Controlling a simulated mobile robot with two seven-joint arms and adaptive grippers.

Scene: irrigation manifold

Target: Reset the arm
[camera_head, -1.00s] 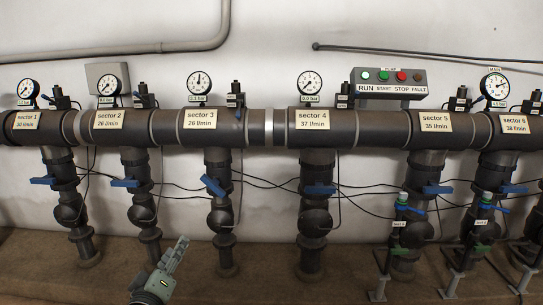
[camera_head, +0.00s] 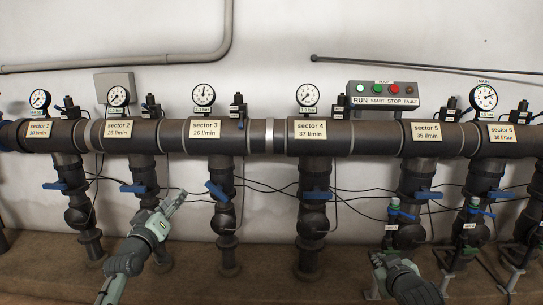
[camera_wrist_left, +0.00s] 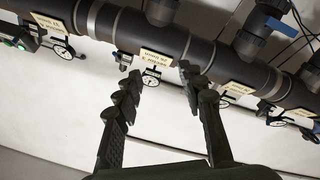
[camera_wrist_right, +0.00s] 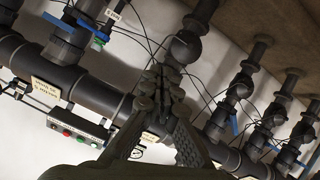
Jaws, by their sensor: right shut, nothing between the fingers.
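My left gripper (camera_head: 176,201) reaches in from the lower left of the head view, in front of the pipes between sector 2 and sector 3. In the left wrist view its two fingers (camera_wrist_left: 160,76) stand apart with nothing between them. My right gripper (camera_head: 378,262) is low in the head view, in front of and below the sector 4 and 5 pipes. In the right wrist view its fingers (camera_wrist_right: 160,82) meet at the tips, and nothing is held. Neither gripper visibly holds a valve handle.
A dark manifold pipe (camera_head: 270,137) runs across the wall with gauges above. Blue valve handles sit on the down pipes; the sector 3 handle (camera_head: 215,190) is tilted. Small green-topped taps (camera_head: 394,205) stand at the right. A pump panel (camera_head: 383,94) is above. Thin cables hang between pipes.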

